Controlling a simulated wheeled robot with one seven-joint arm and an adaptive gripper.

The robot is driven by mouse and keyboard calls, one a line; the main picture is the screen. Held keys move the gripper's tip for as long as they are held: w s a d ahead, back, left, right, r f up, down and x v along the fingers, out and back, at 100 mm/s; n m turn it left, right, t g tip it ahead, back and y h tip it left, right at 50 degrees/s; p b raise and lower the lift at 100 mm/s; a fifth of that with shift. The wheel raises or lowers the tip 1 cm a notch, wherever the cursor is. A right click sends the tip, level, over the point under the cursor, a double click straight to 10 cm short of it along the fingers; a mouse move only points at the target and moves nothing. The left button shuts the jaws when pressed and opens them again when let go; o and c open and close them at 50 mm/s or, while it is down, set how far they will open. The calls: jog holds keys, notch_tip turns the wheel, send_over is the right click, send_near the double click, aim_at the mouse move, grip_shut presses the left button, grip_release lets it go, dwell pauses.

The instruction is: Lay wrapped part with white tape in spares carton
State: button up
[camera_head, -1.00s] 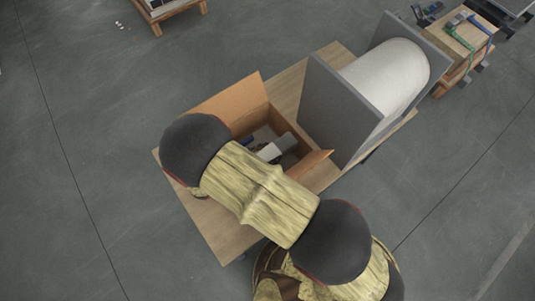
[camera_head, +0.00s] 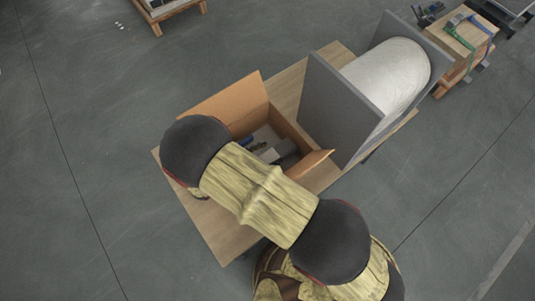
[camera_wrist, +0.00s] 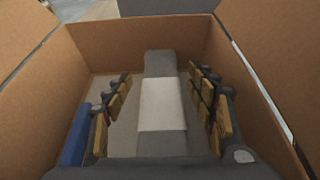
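The wrapped part is grey with a broad white tape band (camera_wrist: 161,105). In the wrist view it lies lengthwise between the fingers of my gripper (camera_wrist: 167,95), inside the cardboard carton (camera_wrist: 125,45). The fingers are spread, with a gap showing on each side of the part, so my gripper looks open around it. In the head view the part (camera_head: 286,148) shows low inside the open carton (camera_head: 287,130). My arm covers the carton's near side and most of the gripper. Whether the part's underside touches the carton floor cannot be seen.
A blue item (camera_wrist: 75,135) is at the left inside the carton. The carton stands on a wooden table (camera_head: 225,235). A grey-ended stand holding a large white roll (camera_head: 390,75) is close on its right. The carton walls rise close around my gripper.

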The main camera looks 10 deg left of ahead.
jog(key=shift+o, duration=0.7)
jog(key=shift+r+p, duration=0.3)
jog(key=shift+r, duration=0.1)
jog(key=p+v, duration=0.1)
jog(key=v, duration=0.5)
jog(key=p+v, duration=0.2)
jog(key=v, duration=0.4)
jog(key=shift+r, duration=0.3)
jog(key=shift+w+d, duration=0.1)
